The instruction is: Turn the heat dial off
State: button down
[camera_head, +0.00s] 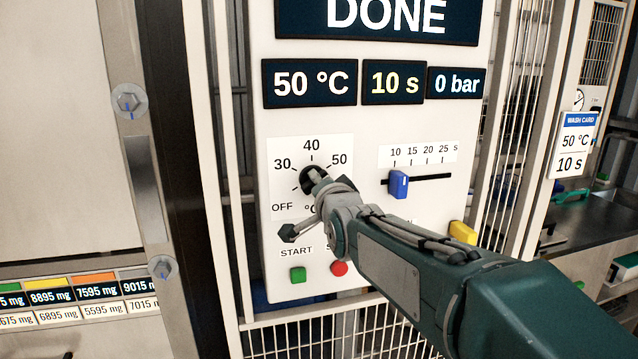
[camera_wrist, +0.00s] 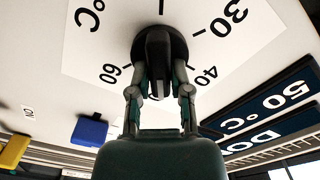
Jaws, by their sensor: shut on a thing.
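The heat dial (camera_head: 311,176) is a round black knob on a white scale card marked OFF, 30, 40, 50 and °C. In the wrist view the dial (camera_wrist: 175,42) also shows, with the 30, 40 and 60 marks around it. My gripper (camera_head: 321,188) reaches it from the lower right. In the wrist view the gripper's two fingers (camera_wrist: 159,84) are shut on the dial's dark grip bar, one on each side. The display (camera_head: 310,84) reads 50 °C.
Right of the dial is a blue slider (camera_head: 399,184) on a seconds scale. Below are a green START button (camera_head: 298,275) and a red button (camera_head: 339,268), close under my gripper. A yellow part (camera_head: 462,232) sits at the panel's right edge. A wash card (camera_head: 573,145) hangs farther right.

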jog(key=n, duration=0.5)
jog(key=shift+a, duration=0.1)
jog(key=n, duration=0.4)
jog(key=shift+a, duration=0.15)
jog(key=n, duration=0.5)
jog(key=shift+s+a, duration=0.1)
jog(key=n, duration=0.4)
jog(key=shift+a+f+n, duration=0.1)
jog(key=shift+n, duration=0.2)
jog(key=n, duration=0.4)
jog(key=shift+a+f, duration=0.1)
jog(key=shift+f, duration=0.05)
jog(key=n, duration=0.4)
jog(key=shift+f, duration=0.1)
jog(key=n, duration=0.4)
jog(key=shift+f+n, duration=0.15)
jog(key=shift+n, duration=0.15)
jog(key=shift+f+n, duration=0.2)
jog(key=shift+n, duration=1.7)
